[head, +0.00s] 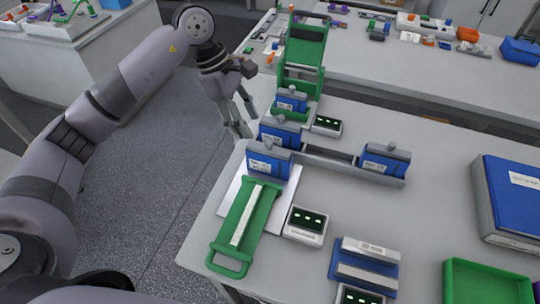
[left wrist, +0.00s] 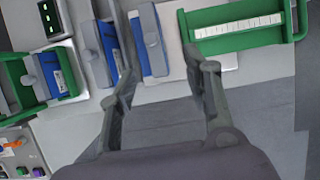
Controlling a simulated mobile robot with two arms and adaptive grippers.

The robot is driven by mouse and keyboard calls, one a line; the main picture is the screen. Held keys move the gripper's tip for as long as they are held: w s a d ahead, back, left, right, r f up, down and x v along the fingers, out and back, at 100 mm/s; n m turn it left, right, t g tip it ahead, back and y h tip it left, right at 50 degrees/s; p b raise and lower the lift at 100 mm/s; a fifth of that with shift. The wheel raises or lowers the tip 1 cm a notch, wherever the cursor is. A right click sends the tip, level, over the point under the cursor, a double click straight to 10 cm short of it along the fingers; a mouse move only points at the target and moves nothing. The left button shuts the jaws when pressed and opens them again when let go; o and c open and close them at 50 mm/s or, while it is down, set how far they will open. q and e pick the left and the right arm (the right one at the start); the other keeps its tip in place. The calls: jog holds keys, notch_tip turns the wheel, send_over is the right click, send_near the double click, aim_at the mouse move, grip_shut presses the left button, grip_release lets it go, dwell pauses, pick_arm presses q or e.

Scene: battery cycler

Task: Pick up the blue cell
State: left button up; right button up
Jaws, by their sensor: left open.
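Several blue cells with grey tops show in the head view. One (head: 268,163) stands at the head of a green tray, one (head: 277,132) stands just behind it, one (head: 291,100) is by the green upright holder, and one (head: 385,158) is at the right end of a grey rack. My left gripper (head: 238,130) hangs open and empty by the table's left edge, left of these cells. In the left wrist view, the open fingers (left wrist: 162,65) point toward a blue cell (left wrist: 150,40), with clear space between fingers and cell. My right gripper is out of view.
The green tray (head: 217,250) with a white strip lies near the left table edge. Small display boxes (head: 305,225) stand beside it. A grey rack (head: 328,160) runs behind. A green upright holder (head: 303,50) stands at the back. A green bin (head: 490,283) is at right.

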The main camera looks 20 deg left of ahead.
aim_at(269, 157)
pick_arm(q)
jog(key=p+x, duration=0.2)
jog(key=x, duration=0.3)
jog(key=shift+d+f, duration=0.2)
jog(key=shift+f, duration=0.05)
jog(key=x, duration=0.3)
jog(key=shift+w+p, duration=0.1)
jog(key=shift+p, duration=0.2)
jog(key=shift+f, duration=0.1)
jog(key=p+x, duration=0.2)
jog(key=x, duration=0.1)
jog(key=p+x, duration=0.1)
jog(key=shift+w+f, duration=0.2)
jog(key=shift+w, duration=0.15)
jog(key=shift+d+f, duration=0.15)
jog(key=shift+f, duration=0.2)
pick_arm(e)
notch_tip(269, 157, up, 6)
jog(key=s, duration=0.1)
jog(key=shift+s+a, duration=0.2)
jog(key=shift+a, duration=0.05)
pick_arm(q)
jog(key=shift+c, duration=0.2)
grip_shut()
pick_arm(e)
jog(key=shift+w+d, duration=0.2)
